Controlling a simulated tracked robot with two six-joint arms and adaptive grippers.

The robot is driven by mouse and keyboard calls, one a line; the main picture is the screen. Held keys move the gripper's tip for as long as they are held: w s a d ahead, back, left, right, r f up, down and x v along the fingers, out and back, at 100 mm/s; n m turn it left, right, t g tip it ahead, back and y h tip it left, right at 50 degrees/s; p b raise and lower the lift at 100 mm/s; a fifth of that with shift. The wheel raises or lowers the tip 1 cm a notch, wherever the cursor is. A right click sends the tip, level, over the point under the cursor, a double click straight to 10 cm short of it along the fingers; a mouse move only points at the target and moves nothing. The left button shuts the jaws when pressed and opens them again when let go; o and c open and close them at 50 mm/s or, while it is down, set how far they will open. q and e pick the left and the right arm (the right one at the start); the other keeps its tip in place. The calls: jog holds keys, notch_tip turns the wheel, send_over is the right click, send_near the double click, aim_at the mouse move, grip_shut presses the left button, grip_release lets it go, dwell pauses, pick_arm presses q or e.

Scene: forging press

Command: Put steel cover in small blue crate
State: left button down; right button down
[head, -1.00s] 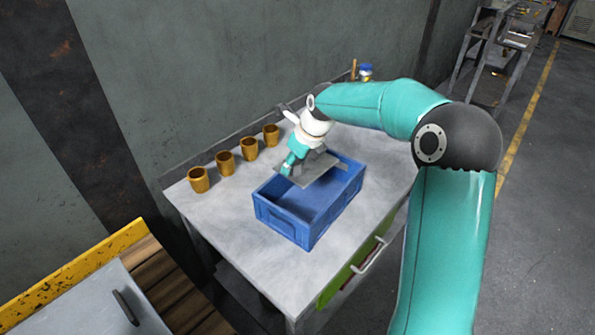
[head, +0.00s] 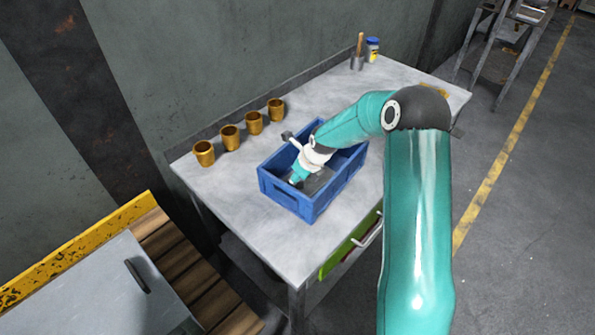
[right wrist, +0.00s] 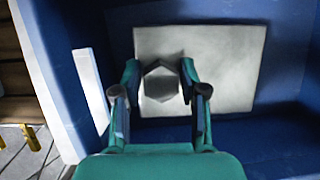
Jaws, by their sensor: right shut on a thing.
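The steel cover (head: 318,184) is a flat grey square plate with a six-sided knob, inside the small blue crate (head: 286,203) on the workbench. In the right wrist view the cover (right wrist: 225,55) lies within the blue walls of the crate (right wrist: 62,70). My right gripper (head: 296,181) reaches down into the crate. Its fingers (right wrist: 160,80) are shut on the cover's knob, one on each side. I cannot tell whether the plate touches the crate floor. The arm hides part of the crate and cover in the head view. My left gripper is not in view.
Several brass-coloured cups (head: 230,138) stand in a row behind the crate along the wall. A blue-and-white container (head: 372,50) and a small holder (head: 357,62) stand at the far end of the workbench (head: 270,250). The front left of the bench top is clear.

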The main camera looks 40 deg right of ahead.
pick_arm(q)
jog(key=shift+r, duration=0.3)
pick_arm(e)
notch_tip(320, 180, down, 2)
jog(key=shift+w+d, duration=0.1)
jog(key=shift+f, duration=0.2)
jog(key=c, duration=0.6)
grip_release()
jog(key=shift+f, duration=0.1)
pick_arm(q)
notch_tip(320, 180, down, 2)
jog(key=shift+b, duration=0.8)
pick_arm(e)
jog(key=v, duration=1.2)
jog(key=shift+s, duration=0.2)
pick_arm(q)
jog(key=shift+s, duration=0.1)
